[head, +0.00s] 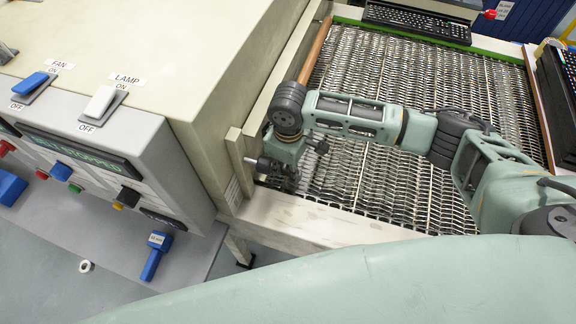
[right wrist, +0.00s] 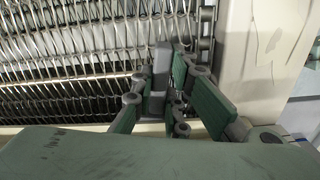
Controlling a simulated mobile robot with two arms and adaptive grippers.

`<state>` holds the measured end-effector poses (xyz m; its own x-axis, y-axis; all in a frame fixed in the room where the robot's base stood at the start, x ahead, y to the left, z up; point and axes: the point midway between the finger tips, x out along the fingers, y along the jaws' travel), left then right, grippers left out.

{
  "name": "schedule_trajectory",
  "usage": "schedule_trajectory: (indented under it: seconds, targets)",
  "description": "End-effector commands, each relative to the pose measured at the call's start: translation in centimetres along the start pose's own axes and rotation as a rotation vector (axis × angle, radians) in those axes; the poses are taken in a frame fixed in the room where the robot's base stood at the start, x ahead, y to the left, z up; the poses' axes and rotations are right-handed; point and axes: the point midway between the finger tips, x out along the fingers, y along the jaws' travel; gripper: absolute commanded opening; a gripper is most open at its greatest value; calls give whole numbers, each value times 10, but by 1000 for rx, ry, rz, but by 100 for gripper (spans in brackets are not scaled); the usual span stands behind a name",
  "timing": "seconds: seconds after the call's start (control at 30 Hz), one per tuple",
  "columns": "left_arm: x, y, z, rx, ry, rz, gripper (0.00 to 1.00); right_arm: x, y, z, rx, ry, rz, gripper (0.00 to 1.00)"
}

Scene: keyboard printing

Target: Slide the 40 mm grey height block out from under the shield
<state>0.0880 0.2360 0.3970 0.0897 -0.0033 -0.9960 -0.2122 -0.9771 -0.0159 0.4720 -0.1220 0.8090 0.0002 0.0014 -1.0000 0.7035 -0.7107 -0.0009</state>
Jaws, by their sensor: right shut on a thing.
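My right gripper (head: 283,180) points down at the near left corner of the mesh belt, close against the cream housing. In the right wrist view its fingers (right wrist: 170,75) are closed on a small grey piece (right wrist: 160,62), which looks like the grey height block. Its lower part is hidden by the fingers. In the head view the block is hidden behind the gripper. A narrow upright cream panel (head: 236,165) stands at the housing's edge beside the gripper; I cannot tell whether it is the shield's end. My left gripper is not in view.
The mesh belt (head: 400,85) is bare around the arm. A black keyboard (head: 415,22) lies beyond its far end, and more keyboards (head: 560,95) are at the right. The control panel (head: 90,165) with switches stands at the left. A cream rail (head: 330,228) borders the belt's near end.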

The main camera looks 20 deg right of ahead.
Motion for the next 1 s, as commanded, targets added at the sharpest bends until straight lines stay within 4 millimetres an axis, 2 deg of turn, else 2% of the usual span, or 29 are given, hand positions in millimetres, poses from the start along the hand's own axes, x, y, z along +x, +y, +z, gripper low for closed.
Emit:
schedule_trajectory:
  seconds: [1.0]
  targets:
    - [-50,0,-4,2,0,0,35,-4,12,61,2,-2,0,0]
